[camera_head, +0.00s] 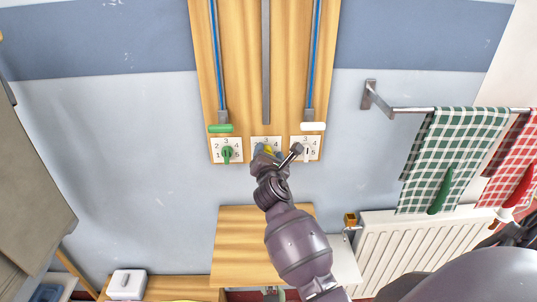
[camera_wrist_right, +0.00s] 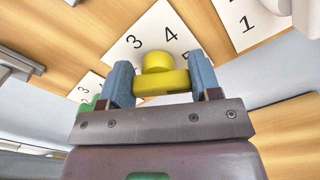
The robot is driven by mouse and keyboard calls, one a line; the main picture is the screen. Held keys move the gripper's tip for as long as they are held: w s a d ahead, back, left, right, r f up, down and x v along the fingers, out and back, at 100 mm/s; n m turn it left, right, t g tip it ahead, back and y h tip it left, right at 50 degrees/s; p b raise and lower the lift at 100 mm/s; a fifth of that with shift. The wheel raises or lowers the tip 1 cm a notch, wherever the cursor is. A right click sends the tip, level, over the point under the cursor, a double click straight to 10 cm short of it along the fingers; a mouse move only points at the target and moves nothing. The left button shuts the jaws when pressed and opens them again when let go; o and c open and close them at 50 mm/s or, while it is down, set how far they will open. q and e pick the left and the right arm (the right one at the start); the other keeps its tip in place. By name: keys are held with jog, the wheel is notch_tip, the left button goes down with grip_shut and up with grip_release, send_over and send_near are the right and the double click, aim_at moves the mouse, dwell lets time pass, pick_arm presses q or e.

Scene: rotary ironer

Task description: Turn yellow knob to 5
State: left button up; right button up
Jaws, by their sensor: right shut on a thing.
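The yellow knob (camera_wrist_right: 160,82) sits on a white dial plate (camera_wrist_right: 150,40) whose numbers 3 and 4 show in the right wrist view. A 5 is partly hidden behind the knob and a finger. My right gripper (camera_wrist_right: 160,88) is shut on the knob, with one blue finger at each end of its bar. In the head view my right gripper (camera_head: 268,152) covers most of the middle dial, and only a bit of yellow shows. Which number the knob points to I cannot tell. My left gripper is not in view.
A green knob (camera_head: 227,153) on its dial is to the left, and a white knob (camera_head: 306,153) is on the right dial. Green and white slider handles hang above them. A towel rail (camera_head: 410,108) with checked towels and a radiator (camera_head: 420,245) are at the right.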

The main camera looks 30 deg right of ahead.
jog(key=o, duration=0.9)
jog(key=v, duration=1.1)
jog(key=shift+d, duration=0.1)
